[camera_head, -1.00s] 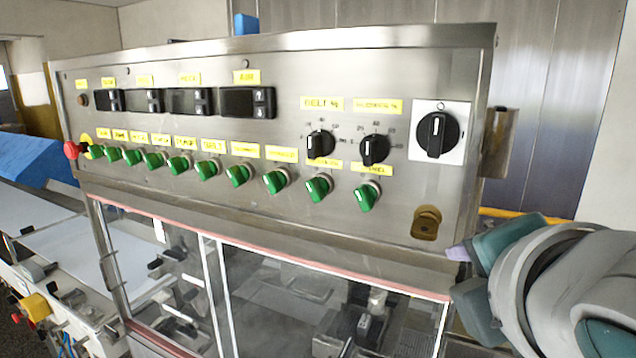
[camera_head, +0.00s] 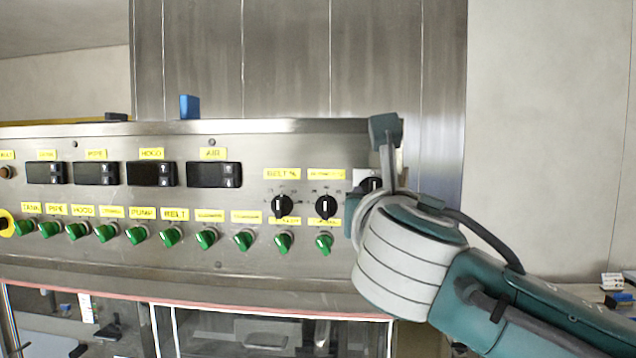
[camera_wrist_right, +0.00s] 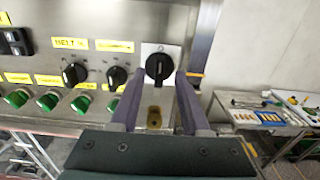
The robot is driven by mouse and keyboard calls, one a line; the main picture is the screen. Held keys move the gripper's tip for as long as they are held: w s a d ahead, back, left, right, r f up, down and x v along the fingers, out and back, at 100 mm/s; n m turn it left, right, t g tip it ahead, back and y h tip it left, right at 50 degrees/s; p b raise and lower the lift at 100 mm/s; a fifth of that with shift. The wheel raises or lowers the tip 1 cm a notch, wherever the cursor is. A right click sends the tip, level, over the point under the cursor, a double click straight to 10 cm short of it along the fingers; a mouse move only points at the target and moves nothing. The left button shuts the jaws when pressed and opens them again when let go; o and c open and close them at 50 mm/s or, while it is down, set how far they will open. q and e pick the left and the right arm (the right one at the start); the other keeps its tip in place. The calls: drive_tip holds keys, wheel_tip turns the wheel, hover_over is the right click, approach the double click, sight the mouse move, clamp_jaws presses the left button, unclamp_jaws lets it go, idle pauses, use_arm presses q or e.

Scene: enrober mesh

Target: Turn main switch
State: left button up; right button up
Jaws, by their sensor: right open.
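The main switch (camera_wrist_right: 159,68) is a large black rotary knob on a white plate at the right end of the steel control panel. In the head view only a sliver of the black knob (camera_head: 371,185) shows, with my right arm covering the rest. In the right wrist view my right gripper (camera_wrist_right: 154,88) is open and empty. Its two purple-grey fingers point at the panel, one on either side below the knob, which appears beyond the tips. I cannot tell whether they touch it. My left gripper is not in view.
Two smaller black dials (camera_head: 282,206) and a row of green selector switches (camera_head: 169,237) sit left of the main switch. A brass-coloured lock (camera_wrist_right: 154,117) is below it. A side table with tools (camera_wrist_right: 262,117) stands to the right. Glazed doors are under the panel.

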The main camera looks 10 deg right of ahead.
drive_tip(key=shift+x, duration=1)
drive_tip(key=shift+c, duration=0.2)
clamp_jaws()
